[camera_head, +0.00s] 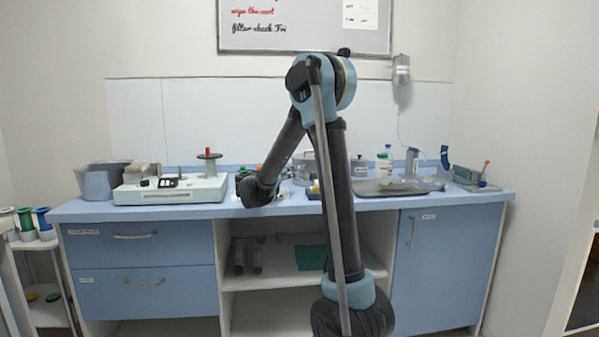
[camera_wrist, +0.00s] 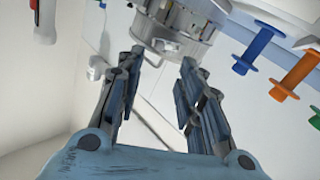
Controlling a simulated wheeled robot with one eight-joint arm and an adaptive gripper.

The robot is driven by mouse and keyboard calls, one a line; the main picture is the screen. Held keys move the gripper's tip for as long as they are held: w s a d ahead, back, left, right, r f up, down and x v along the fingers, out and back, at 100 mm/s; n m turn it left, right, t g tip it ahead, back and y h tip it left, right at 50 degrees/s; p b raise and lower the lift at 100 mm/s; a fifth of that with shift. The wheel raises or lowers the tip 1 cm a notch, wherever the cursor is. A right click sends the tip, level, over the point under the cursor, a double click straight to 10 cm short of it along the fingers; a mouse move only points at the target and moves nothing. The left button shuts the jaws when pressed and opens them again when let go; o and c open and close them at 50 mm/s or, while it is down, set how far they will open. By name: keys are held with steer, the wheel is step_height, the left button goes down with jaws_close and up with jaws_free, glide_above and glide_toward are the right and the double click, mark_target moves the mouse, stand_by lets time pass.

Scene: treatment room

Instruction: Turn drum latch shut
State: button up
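A round metal drum (camera_wrist: 185,20) shows at the top of the wrist view, cut off by the frame edge. A small light part on its lower rim (camera_wrist: 165,45) may be the latch; its position cannot be made out. My gripper (camera_wrist: 162,63) is open, with its two fingers spread wide and nothing between them. Its fingertips point at the drum's lower edge; whether they touch it is unclear. In the head view my arm reaches over the counter, and its wrist hides the gripper. A grey metal vessel (camera_head: 303,166) stands partly behind my arm there.
On the counter (camera_head: 110,209), a white device (camera_head: 170,190) stands left and a metal tray (camera_head: 385,188) right. Bottles stand behind the tray.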

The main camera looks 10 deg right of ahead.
mark_target(301, 167)
steer(key=x, duration=1)
